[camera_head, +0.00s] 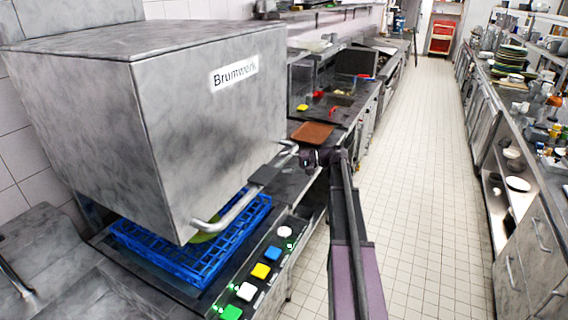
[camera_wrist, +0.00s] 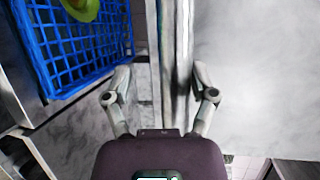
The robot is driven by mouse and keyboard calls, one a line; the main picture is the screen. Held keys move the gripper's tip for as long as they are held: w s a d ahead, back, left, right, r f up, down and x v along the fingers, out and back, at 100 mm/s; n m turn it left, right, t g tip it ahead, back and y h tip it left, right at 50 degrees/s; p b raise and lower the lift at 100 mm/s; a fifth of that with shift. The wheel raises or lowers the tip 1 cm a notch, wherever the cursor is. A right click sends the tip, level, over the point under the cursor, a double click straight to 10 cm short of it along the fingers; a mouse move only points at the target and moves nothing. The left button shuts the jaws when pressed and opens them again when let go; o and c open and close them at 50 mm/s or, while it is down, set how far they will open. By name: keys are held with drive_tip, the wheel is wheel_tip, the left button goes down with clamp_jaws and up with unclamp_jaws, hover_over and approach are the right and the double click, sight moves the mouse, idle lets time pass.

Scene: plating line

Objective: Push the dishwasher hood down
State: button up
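The dishwasher hood (camera_head: 200,110) is a large grey metal box marked "Brumwerk" at the left of the head view. It is raised, with a gap below its lower edge where a blue rack (camera_head: 182,258) shows. A metal bar handle (camera_head: 230,210) runs along its front. My gripper (camera_wrist: 160,76) is open in the wrist view, its two fingers apart. A long pale bar, apparently the handle, passes between them, closer to the right finger. In the head view my wrist is at the handle's far end; the fingertips are not clear there.
The rack holds a green dish (camera_wrist: 82,9), mostly hidden by the hood in the head view. Coloured buttons (camera_head: 261,271) line the machine's front edge. A brown tray (camera_head: 313,133) lies on the counter beyond. The tiled aisle (camera_head: 410,190) at right is clear.

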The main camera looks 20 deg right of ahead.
drive_tip(key=p+v, duration=0.2)
drive_tip(key=v, duration=1.3)
drive_tip(key=shift+s+d+p, duration=0.15)
drive_tip(key=shift+d+p, duration=0.1)
drive_tip(key=shift+p, duration=0.15)
idle(1.4)
drive_tip(key=shift+r, duration=0.1)
drive_tip(key=shift+a, duration=0.1)
idle(0.6)
drive_tip(key=s+a+f+n+g+h+b, duration=0.1)
drive_tip(key=s+a+f+g+h+b, duration=0.1)
drive_tip(key=a+f, duration=0.45)
drive_tip(key=s+a+f+g+h+b, duration=0.1)
drive_tip(key=a+f+g, duration=0.15)
drive_tip(key=a, duration=0.65)
drive_tip(key=s+a+f+n+g+h+b, duration=0.1)
drive_tip(key=s+a+f+h+b, duration=0.1)
drive_tip(key=a+f, duration=0.45)
drive_tip(key=s+a+f+n+g+h+b, duration=0.1)
drive_tip(key=s+a+f+n+h+b, duration=0.1)
drive_tip(key=s+a+f+h, duration=0.2)
drive_tip(key=s+a+f+n+g+h+b, duration=0.1)
drive_tip(key=s+a+f+n+h+b, duration=0.1)
drive_tip(key=s+a+f+h, duration=0.3)
drive_tip(key=s+a+b, duration=0.1)
drive_tip(key=s+a, duration=0.3)
drive_tip(key=a, duration=0.1)
drive_tip(key=shift+s+f+n, duration=0.2)
drive_tip(key=shift+f+n, duration=0.1)
